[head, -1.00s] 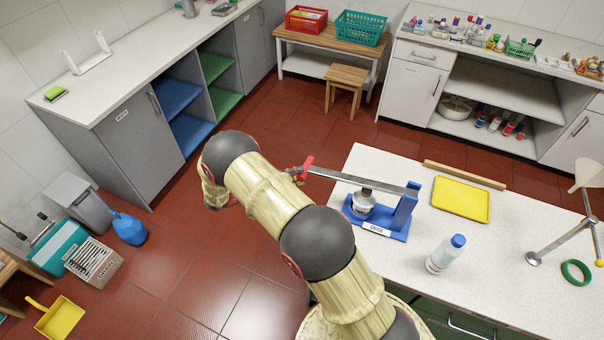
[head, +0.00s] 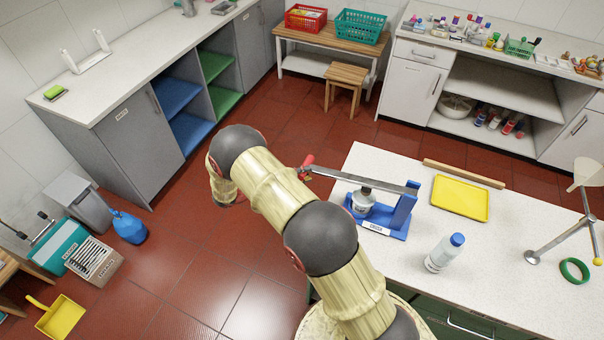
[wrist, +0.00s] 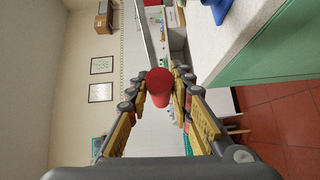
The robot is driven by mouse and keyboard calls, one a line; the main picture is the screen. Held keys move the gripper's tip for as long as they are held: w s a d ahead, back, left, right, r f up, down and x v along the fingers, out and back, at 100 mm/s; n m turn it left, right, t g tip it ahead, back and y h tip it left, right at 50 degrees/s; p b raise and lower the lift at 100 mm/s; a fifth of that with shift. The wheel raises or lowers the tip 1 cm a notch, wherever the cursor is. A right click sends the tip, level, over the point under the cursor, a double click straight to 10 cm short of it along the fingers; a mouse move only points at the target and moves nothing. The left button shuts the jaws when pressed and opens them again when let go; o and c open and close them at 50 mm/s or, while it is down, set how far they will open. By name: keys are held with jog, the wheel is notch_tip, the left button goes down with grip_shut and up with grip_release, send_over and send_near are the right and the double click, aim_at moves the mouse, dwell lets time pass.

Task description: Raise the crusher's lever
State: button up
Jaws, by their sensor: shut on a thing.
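The crusher (head: 402,214) is a blue stand on the white counter, with a metal lever (head: 355,179) running left from its upright to a red grip. The lever lies close to level over a white and grey can (head: 363,202) on the crusher's base. My gripper (head: 304,169) is at the lever's left end, past the counter's edge, mostly hidden behind my arm.
A white bottle with a blue cap (head: 445,253) stands in front of the crusher. Open floor lies left of the counter (head: 375,160).

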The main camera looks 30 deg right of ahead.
grip_shut()
jog(key=shift+r, duration=0.1)
dwell(0.3)
